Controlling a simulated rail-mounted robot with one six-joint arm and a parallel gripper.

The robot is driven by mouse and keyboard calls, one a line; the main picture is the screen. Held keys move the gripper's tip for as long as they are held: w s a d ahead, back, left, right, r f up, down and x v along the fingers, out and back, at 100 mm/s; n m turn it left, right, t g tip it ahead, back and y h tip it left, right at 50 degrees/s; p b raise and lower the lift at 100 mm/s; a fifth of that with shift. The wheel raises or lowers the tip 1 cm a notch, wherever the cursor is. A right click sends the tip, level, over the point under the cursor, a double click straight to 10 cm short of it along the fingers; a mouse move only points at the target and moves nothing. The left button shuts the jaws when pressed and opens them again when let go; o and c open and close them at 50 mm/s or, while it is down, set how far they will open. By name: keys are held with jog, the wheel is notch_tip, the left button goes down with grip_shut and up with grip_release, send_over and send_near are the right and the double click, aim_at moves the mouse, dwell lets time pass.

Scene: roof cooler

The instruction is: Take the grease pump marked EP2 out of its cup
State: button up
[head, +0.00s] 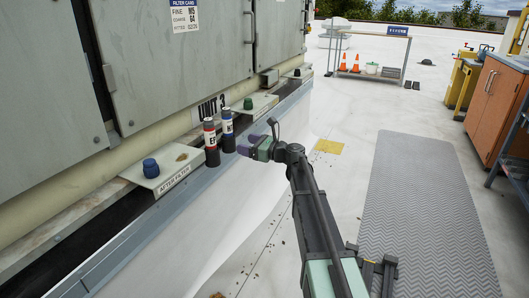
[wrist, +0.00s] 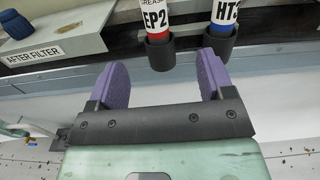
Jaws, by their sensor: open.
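The grease pump marked EP2 (head: 210,134) has a white label and a red band; it stands upright in a dark cup (head: 212,158) on the unit's ledge. In the wrist view the EP2 pump (wrist: 156,17) and its cup (wrist: 160,52) are ahead of my fingers, in line with the gap between them; its top is cut off. My gripper (head: 257,136) is open and empty, a short way to the right of the pumps in the head view. Its purple pads show in the wrist view (wrist: 161,75), apart from the pump.
A similar pump marked HT3 (head: 228,122), with a blue band, stands in its own cup close beside EP2, ahead of my right finger in the wrist view. A blue knob (head: 151,167) on the AFTER FILTER plate is to the left, a green knob (head: 248,103) behind.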

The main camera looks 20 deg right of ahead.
aim_at(209, 136)
jog(key=x, duration=1.6)
jog(key=shift+s+a, duration=0.25)
jog(key=shift+a, duration=0.25)
grip_shut()
